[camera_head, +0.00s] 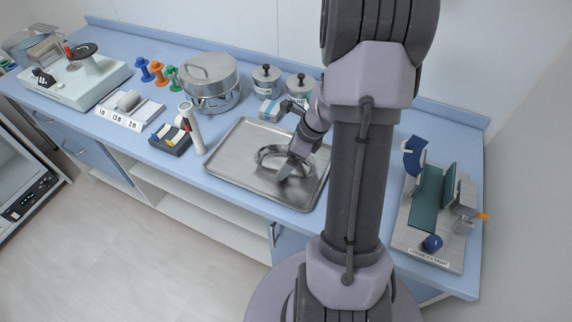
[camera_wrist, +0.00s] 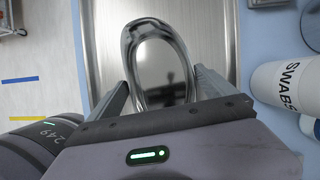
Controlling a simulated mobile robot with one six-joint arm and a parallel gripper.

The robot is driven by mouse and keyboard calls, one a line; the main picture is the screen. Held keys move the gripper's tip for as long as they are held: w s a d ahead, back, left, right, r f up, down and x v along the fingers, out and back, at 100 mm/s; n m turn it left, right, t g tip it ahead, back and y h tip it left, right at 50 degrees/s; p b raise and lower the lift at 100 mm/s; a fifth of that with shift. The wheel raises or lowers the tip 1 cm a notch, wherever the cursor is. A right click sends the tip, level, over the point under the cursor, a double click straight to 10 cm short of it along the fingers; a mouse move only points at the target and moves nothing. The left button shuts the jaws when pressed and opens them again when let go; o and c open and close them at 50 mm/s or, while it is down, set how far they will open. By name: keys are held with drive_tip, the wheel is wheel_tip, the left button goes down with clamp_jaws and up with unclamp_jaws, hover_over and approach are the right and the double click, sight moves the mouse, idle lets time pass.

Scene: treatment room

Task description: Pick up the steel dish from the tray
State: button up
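The steel dish (camera_head: 262,154) is a shiny oval kidney-shaped bowl lying in the steel tray (camera_head: 226,175) on the blue counter. In the wrist view the dish (camera_wrist: 146,27) extends away from my gripper, over the tray (camera_wrist: 216,20). My gripper (camera_head: 288,168) is low over the tray at the right of the dish. In the wrist view the fingers of my gripper (camera_wrist: 161,78) are spread, one on each side of the dish's near part. They are very close to its sides; I cannot tell whether they touch. The dish's near end is hidden behind the gripper body.
A white swabs canister (camera_wrist: 285,85) stands close to the right of my gripper in the wrist view. A steel drum (camera_head: 210,80), a white cylinder (camera_head: 193,128) and a dark holder (camera_head: 170,140) stand left of the tray. A board with green pads (camera_head: 428,195) lies at right.

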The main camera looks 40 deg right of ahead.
drive_tip(key=c, duration=1)
drive_tip(key=shift+w, duration=0.1)
drive_tip(key=shift+c, duration=0.2)
drive_tip(key=shift+r, duration=0.15)
